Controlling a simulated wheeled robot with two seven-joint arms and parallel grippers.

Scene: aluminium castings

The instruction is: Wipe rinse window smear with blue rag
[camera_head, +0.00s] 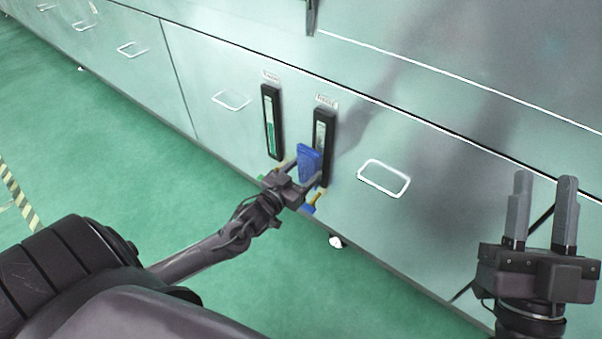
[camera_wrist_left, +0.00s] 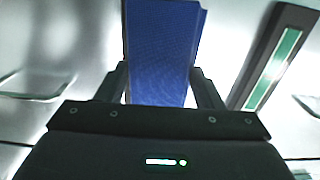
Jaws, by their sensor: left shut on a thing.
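My left gripper (camera_head: 301,178) is shut on the blue rag (camera_head: 308,162), which stands up between its fingers in front of the machine panel. The rag also shows in the left wrist view (camera_wrist_left: 161,50). Two black-framed upright windows are on the panel: a left one (camera_head: 271,122) with green in its lower part, and a right one (camera_head: 322,135), partly hidden by the rag. One green window (camera_wrist_left: 275,68) shows right of the rag in the wrist view. Their labels are unreadable, and I cannot make out a smear or whether the rag touches glass. My right gripper (camera_head: 542,205) is open and empty.
Panel handles lie left (camera_head: 231,100) and right (camera_head: 384,178) of the windows. Small coloured fittings (camera_head: 317,197) sit below the windows, near the gripper. The green floor (camera_head: 130,150) beside the panel is clear.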

